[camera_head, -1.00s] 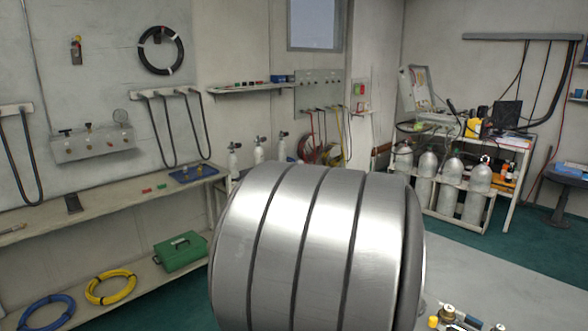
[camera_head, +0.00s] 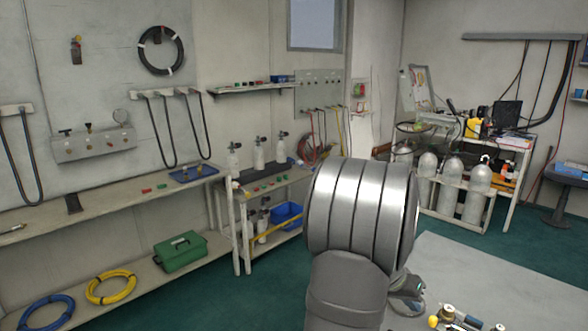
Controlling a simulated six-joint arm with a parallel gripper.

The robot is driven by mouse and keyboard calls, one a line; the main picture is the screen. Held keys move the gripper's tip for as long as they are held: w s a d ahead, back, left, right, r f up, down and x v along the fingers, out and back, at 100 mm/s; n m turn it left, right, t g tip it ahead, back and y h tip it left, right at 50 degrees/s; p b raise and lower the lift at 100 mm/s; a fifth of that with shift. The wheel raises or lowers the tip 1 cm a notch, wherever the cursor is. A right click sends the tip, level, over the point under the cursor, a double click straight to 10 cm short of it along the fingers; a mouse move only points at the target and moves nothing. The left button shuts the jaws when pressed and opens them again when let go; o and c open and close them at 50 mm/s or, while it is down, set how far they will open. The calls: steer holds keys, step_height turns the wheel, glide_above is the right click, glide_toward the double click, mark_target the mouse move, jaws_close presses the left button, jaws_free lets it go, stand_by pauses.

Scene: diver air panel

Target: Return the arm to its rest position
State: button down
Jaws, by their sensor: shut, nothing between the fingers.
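My arm (camera_head: 360,215) stands large in the middle foreground, a banded silver cylinder with a smooth grey link below it. A darker, smaller part of the arm (camera_head: 408,297) shows at its lower right. I cannot make out my gripper's fingers; they are out of view or hidden behind the arm. No rest position is marked in view.
A pale bench top (camera_head: 480,265) lies at the lower right, with small brass and blue fittings (camera_head: 455,318) near the bottom edge. A green box (camera_head: 180,251) sits on the left lower shelf. Grey cylinders (camera_head: 450,188) stand in a rack at the back right.

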steer(key=w+a+m+g, duration=0.1)
steer(key=w+m+g, duration=0.2)
steer(key=w+m, duration=0.3)
step_height(320, 180, up, 8)
steer(key=a+n+y, duration=0.1)
steer(key=a+n, duration=0.1)
steer(key=n, duration=0.2)
steer(key=shift+w+a+r+y, duration=0.15)
steer(key=shift+w+a+y, duration=0.15)
steer(key=shift+w, duration=0.1)
stand_by(0.4)
